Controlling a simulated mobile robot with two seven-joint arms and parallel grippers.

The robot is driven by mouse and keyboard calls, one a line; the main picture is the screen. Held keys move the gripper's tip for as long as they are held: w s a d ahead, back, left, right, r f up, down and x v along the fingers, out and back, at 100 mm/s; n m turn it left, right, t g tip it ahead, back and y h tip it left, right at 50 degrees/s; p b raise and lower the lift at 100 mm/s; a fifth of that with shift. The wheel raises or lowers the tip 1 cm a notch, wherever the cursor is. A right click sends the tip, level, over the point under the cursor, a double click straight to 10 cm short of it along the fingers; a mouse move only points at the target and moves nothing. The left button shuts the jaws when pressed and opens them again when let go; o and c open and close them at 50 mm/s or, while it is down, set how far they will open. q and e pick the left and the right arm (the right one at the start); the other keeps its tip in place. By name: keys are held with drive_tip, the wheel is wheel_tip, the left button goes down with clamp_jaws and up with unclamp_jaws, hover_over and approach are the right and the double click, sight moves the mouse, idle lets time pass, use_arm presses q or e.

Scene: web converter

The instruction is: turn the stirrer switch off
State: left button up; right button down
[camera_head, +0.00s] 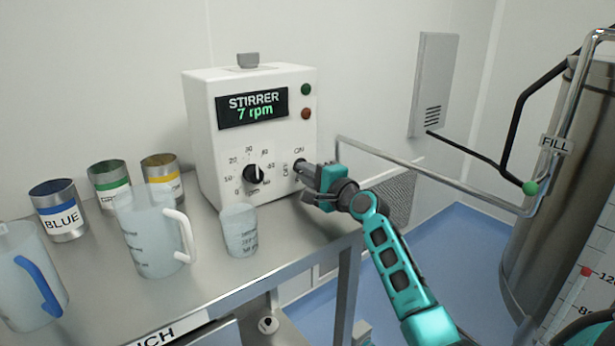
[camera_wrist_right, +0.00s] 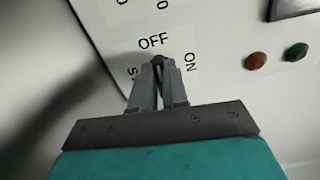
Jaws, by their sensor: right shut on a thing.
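The stirrer box (camera_head: 205,130) is white and stands on the bench against the wall. Its display (camera_head: 252,107) reads "STIRRER 7 rpm". The stirrer switch (camera_wrist_right: 158,59) is at the front's lower right, with OFF and ON labels around it. My right gripper (camera_head: 304,168) is shut on the switch; its fingers hide most of it. In the right wrist view the gripper (camera_wrist_right: 163,75) has its fingertips just below the OFF label, and ON is to their right. Which way the switch points is hard to tell. My left gripper is not in view.
A black speed dial (camera_head: 255,174) sits left of the switch. Green (camera_head: 306,89) and red (camera_head: 306,113) lamps are above. A small beaker (camera_head: 239,230), a white-handled jug (camera_head: 150,238) and paint cans stand on the bench (camera_head: 285,245). A rail (camera_head: 430,178) runs to the right.

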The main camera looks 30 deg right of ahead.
drive_tip(key=shift+f+n, duration=0.1)
drive_tip(key=shift+n, duration=0.5)
drive_tip(key=c, duration=1.1)
unclamp_jaws()
drive_tip(key=shift+c, duration=0.2)
drive_tip(key=shift+s, duration=0.1)
drive_tip(key=s, duration=0.8)
drive_tip(key=s+d, duration=0.1)
drive_tip(key=s, duration=0.3)
drive_tip(key=shift+s+p, duration=0.35)
